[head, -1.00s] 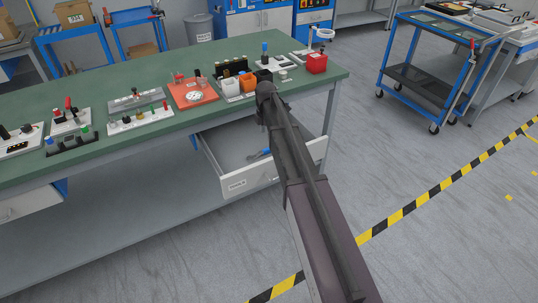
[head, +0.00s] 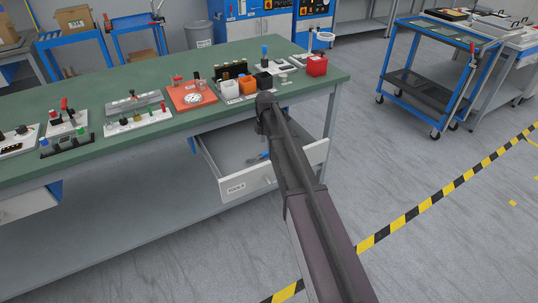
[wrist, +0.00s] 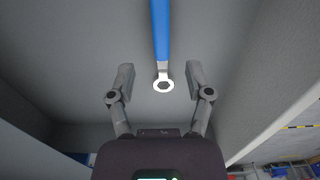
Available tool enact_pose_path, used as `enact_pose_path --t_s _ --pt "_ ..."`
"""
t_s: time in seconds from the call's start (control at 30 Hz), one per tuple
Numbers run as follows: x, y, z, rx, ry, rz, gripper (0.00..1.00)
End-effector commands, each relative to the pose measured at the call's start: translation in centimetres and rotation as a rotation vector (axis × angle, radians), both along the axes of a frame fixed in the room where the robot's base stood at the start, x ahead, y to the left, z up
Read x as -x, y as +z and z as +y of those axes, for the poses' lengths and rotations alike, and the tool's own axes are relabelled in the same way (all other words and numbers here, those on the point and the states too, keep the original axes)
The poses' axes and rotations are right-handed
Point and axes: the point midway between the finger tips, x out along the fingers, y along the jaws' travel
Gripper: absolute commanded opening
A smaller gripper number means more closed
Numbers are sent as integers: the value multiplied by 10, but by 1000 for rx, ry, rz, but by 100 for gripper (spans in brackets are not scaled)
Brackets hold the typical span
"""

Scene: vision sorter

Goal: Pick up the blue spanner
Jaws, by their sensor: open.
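The blue spanner (wrist: 160,32) shows in the wrist view at the top middle, with its blue handle running up out of the picture and its metal ring end towards me. It lies on the grey floor of the open drawer (head: 245,187). In the head view a small blue part of the spanner (head: 265,156) shows beside my arm. My gripper (wrist: 157,78) is open and empty, with one finger on each side of the ring end. I cannot tell how far above the spanner the fingers are. In the head view my arm hides the gripper.
The drawer's walls stand on both sides in the wrist view, the right wall (wrist: 275,90) being close. The green workbench (head: 130,92) above the drawer carries several devices and small bins. A blue trolley (head: 427,86) stands at the right on open floor.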

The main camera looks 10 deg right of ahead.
Motion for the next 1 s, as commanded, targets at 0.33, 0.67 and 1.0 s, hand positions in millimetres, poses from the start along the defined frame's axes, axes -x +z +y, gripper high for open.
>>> enact_pose_path --t_s 0.33,0.67,1.0 --pt "-1 -21 -1 0 0 0 66" --pt "-2 -45 -2 0 0 0 66" --pt "-2 -52 -3 0 0 0 66"
